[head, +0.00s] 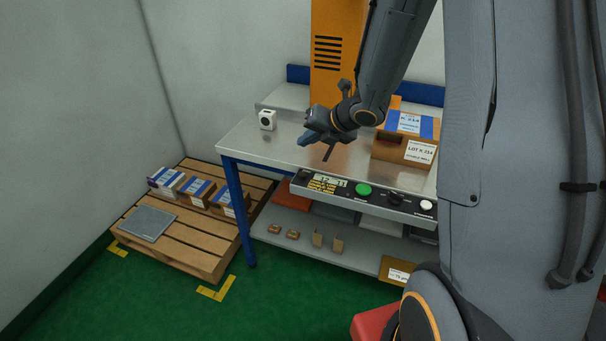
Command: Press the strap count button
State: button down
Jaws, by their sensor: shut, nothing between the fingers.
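A dark control panel (345,191) runs along the front edge of the steel bench. It carries a small display (330,182) at its left, a green button (364,190), a black knob (395,198) and a white button (426,205) at its right end. The small labels are too blurred to read, so I cannot tell which control is the strap count button. My gripper (328,154) is shut and empty. It hangs over the bench, above and behind the left part of the panel, apart from the buttons.
A brown carton (390,150) with blue and white labels stands on the bench at right. A small white device (267,120) is at the left. An orange machine column (337,50) rises behind. Small boxes sit on the lower shelf (270,232). A wooden pallet (185,240) holds cartons at left.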

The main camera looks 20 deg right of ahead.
jog(key=b, duration=0.5)
send_over(306, 176)
notch_tip(306, 176, down, 7)
jog(key=shift+r, duration=0.1)
jog(key=shift+f+b, duration=0.9)
jog(key=shift+b, duration=0.2)
jog(key=shift+f, duration=0.15)
dwell(0.8)
jog(key=shift+f+b, duration=0.3)
jog(key=shift+b, duration=0.25)
jog(key=shift+s+f+b, duration=0.1)
jog(key=shift+f+b, duration=0.45)
dwell(0.6)
jog(key=shift+r, duration=0.2)
jog(key=shift+r+p, duration=0.75)
jog(key=shift+r, duration=0.05)
jog(key=shift+r, duration=0.15)
